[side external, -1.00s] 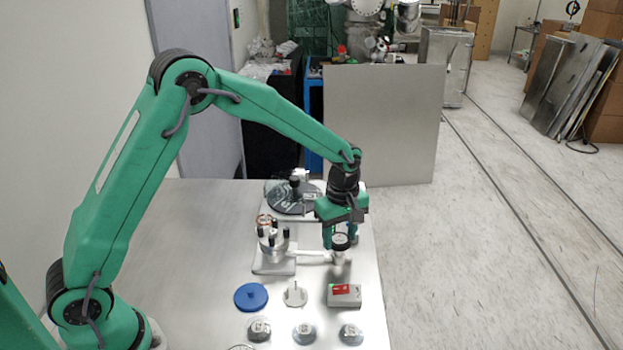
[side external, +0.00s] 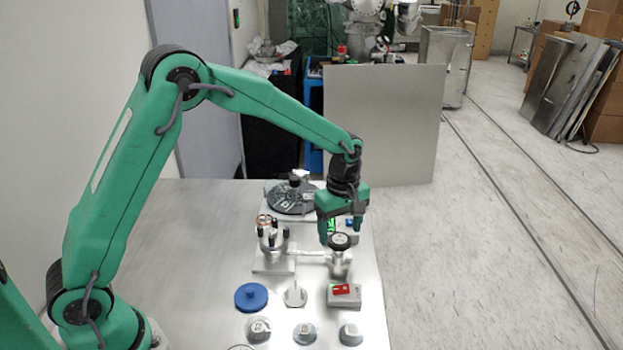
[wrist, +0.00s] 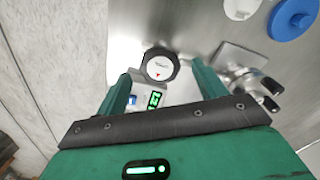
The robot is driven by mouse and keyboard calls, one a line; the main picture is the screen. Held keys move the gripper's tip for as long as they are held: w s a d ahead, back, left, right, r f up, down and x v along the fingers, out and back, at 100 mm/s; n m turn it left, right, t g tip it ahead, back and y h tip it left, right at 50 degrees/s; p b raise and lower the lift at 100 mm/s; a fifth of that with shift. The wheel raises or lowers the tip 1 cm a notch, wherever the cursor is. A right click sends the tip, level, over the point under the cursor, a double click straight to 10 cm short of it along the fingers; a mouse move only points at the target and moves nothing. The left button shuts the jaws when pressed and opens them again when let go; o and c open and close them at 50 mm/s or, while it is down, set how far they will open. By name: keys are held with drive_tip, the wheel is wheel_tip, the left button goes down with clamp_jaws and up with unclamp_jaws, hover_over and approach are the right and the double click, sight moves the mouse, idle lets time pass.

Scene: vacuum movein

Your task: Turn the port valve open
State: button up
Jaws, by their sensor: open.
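The port valve (side external: 340,241) is a round black knob on a metal pipe fitting near the right edge of the table. In the wrist view the knob (wrist: 159,66) shows a white face with a small red mark. My gripper (side external: 341,230) is open and empty, pointing down at the knob. In the wrist view its two green fingers (wrist: 160,84) stand apart, with the knob just beyond and between their tips. I cannot tell whether either finger touches it.
A metal chamber (side external: 272,243) with black posts joins the valve by a pipe. A box with a green display (wrist: 154,99) stands close by the valve. A blue disc (side external: 251,297), a grey box with a red label (side external: 344,295) and several grey knobs lie nearer the camera. The table's left is clear.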

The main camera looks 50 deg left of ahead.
sight(338, 240)
wheel_tip(338, 240, up, 6)
drive_tip(key=shift+f, duration=0.1)
idle(0.5)
drive_tip(key=s+a+r+m+t, duration=0.35)
drive_tip(key=s+r+m, duration=0.35)
drive_tip(key=s+r, duration=0.45)
drive_tip(key=s+a+m+t, duration=0.2)
drive_tip(key=s+m, duration=0.6)
drive_tip(key=s, duration=0.7)
drive_tip(key=shift+a, duration=0.8)
